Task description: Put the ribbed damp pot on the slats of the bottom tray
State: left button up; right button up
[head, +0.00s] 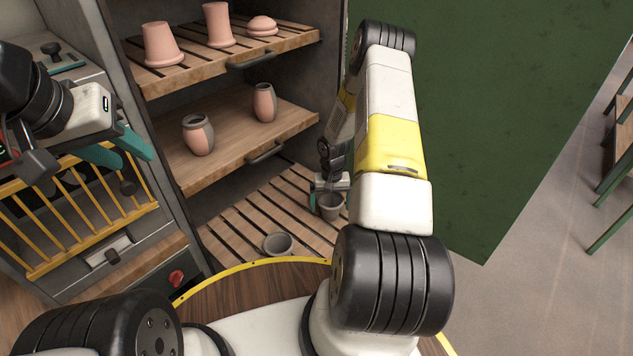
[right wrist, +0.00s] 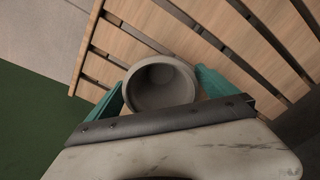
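My right gripper (head: 328,188) reaches down over the bottom tray (head: 237,228), a wooden slatted shelf. Its teal fingers lie against both sides of a round, dark grey pot (head: 330,207). In the right wrist view this pot (right wrist: 160,84) shows its open mouth between the fingers, with slats behind it. The pot is upright, at or just above the slats; I cannot tell whether it touches them. Ribs cannot be made out. My left gripper (head: 122,158) is open and empty, at the left before the kiln-like cabinet.
The middle shelf (head: 225,160) holds two partly pink, partly grey vases (head: 198,135). The top shelf (head: 190,72) holds several pink pieces (head: 161,44). A green panel (head: 490,110) stands right of the rack. Yellow rails (head: 80,225) are at the left. Bare slats lie left of the held pot.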

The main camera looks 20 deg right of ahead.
jog(key=shift+r, duration=0.1)
notch_tip(320, 180, up, 12)
jog(key=shift+f, duration=0.1)
jog(key=s+a+r+n+t, duration=0.1)
jog(key=s+a+r, duration=0.2)
jog(key=r, duration=1)
jog(key=s+a+r+t, duration=0.2)
jog(key=s+a+r, duration=0.15)
jog(key=r, duration=0.85)
jog(key=s+a+r+n+t+y, duration=0.1)
jog(key=s+a+r, duration=0.2)
jog(key=s+r, duration=0.3)
jog(key=s+a+r+n+t+y, duration=0.1)
jog(key=s+a+r, duration=0.3)
jog(key=s, duration=0.8)
notch_tip(320, 180, up, 2)
jog(key=shift+s+t, duration=0.3)
jog(key=shift+t, duration=0.3)
